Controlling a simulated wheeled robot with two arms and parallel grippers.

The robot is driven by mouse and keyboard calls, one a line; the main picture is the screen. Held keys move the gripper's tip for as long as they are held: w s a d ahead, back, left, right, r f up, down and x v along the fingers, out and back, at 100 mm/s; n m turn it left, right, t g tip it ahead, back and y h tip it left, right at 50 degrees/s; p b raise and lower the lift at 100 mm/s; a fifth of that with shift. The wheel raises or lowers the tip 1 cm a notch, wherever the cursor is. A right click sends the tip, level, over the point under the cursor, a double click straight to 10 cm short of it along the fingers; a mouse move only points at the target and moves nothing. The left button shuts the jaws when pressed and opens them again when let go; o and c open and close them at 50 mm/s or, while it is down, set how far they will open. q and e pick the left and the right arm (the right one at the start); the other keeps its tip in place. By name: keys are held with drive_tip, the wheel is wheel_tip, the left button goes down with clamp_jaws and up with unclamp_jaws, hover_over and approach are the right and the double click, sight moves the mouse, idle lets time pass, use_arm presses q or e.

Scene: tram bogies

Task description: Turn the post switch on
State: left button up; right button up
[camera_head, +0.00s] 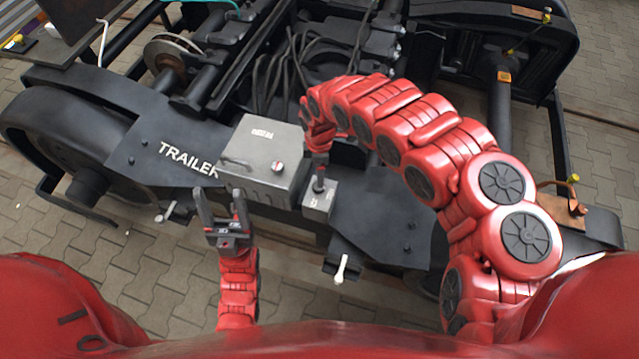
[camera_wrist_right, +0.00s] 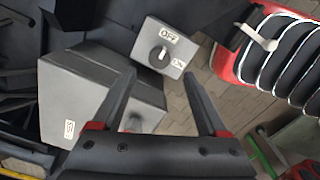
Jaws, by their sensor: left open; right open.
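The post switch is a small grey box (camera_head: 318,207) just right of a larger grey cabinet in the head view. In the right wrist view its face (camera_wrist_right: 150,38) shows a round dark knob (camera_wrist_right: 163,54) with a white mark, an OFF label above it and an ON label at its lower right. The mark seems to point towards OFF. My right gripper (camera_wrist_right: 159,75) is open, its fingertips on either side below the knob, apparently apart from it. In the head view its fingers are small and partly hidden by the arm. My left gripper (camera_head: 218,193) is open and empty in front of the cabinet.
The grey cabinet (camera_head: 250,148) carries a handle and a red-and-white knob (camera_head: 277,167). The black bogie frame marked TRAILER (camera_head: 187,160) surrounds it, with cables behind. A white-tipped lever (camera_head: 341,268) sticks out below the switch. Paved floor (camera_head: 110,270) lies clear in front.

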drive_tip(key=f, duration=0.6)
drive_tip(key=shift+a+f, duration=0.15)
drive_tip(key=shift+a, duration=0.05)
drive_tip(key=shift+d+f, duration=0.15)
drive_tip(key=shift+f, duration=0.75)
clamp_jaws()
